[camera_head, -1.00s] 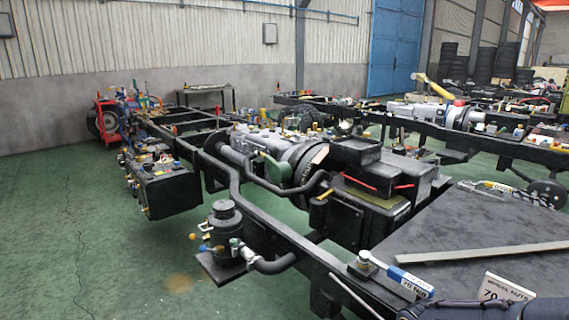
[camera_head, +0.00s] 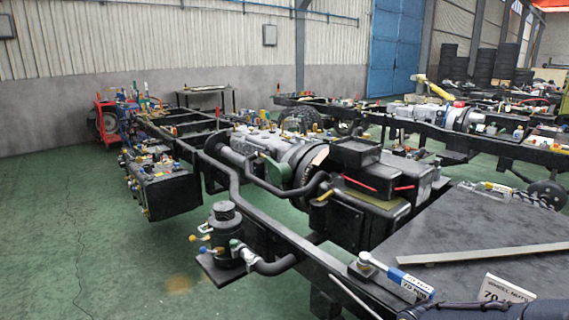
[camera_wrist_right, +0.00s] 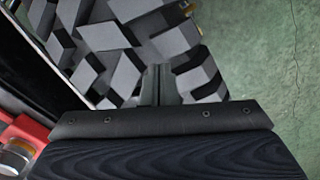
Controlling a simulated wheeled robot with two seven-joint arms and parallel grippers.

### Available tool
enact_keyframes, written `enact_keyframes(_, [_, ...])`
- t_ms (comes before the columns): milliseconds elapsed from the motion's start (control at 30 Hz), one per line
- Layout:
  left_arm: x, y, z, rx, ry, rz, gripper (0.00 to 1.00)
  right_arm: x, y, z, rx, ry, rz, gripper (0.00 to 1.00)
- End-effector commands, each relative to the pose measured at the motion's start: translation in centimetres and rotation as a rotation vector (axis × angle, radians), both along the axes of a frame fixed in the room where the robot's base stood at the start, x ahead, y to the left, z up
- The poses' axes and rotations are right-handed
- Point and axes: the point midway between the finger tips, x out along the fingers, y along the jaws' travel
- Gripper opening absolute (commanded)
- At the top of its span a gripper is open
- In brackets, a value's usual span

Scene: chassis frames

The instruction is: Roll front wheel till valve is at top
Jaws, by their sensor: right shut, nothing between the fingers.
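A tyre with chunky grey and black tread blocks (camera_wrist_right: 120,35) fills the upper left and middle of the right wrist view. My right gripper (camera_wrist_right: 160,72) is shut and empty, its fingertips in front of the tread. I cannot tell whether they touch it. The rim and the valve do not show in that view. My left gripper is in neither view. In the head view part of my dark arm shows at the bottom right edge, but no gripper.
Bare green floor (camera_wrist_right: 285,60) lies right of the tyre. A red part (camera_wrist_right: 25,132) is at the lower left there. In the head view, a long black chassis frame (camera_head: 280,233) with an engine crosses the middle. A torque wrench (camera_head: 398,278) and sign (camera_head: 505,290) are near the front right.

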Motion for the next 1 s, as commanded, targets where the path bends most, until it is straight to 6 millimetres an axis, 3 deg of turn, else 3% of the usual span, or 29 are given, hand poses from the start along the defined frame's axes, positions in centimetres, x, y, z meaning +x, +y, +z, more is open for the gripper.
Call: enact_keyframes(1000, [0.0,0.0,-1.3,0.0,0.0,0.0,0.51,0.1,0.1,-1.4,0.0,0.0,0.0,0.0])
